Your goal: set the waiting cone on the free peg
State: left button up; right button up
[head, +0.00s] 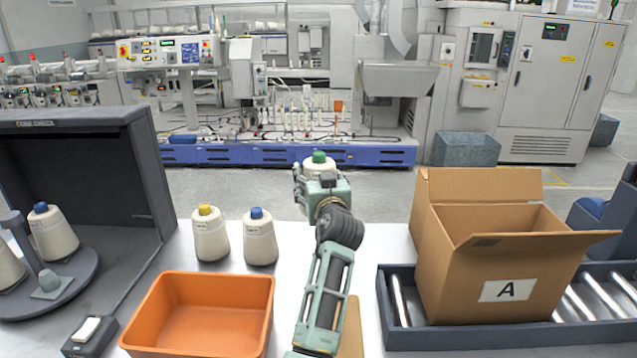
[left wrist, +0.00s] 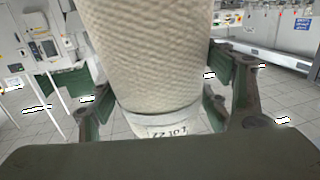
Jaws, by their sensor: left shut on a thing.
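A cream cone with a green tip (head: 319,158) is held up beyond the table's far edge, tip upward. My left gripper (head: 320,180) is shut on it and partly hides it. In the left wrist view the cone (left wrist: 150,60) fills the space between the fingers (left wrist: 165,105), with a printed label band at one end. Cones, one with a blue tip (head: 55,235), stand on the turntable. My right gripper is not in view.
A yellow-tipped cone (head: 210,238) and a blue-tipped cone (head: 259,240) stand on the white table behind an orange bin (head: 200,283). A dark hood (head: 150,170) encloses the turntable's back and right side. A cardboard box (head: 460,290) sits on rollers at right.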

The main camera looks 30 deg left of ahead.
aim_at(318, 153)
pick_arm(q)
notch_tip(318, 153, up, 14)
jog(key=p, duration=0.8)
jog(key=shift+f+p, duration=0.2)
jog(key=shift+p, duration=0.2)
jog(key=shift+f, duration=0.15)
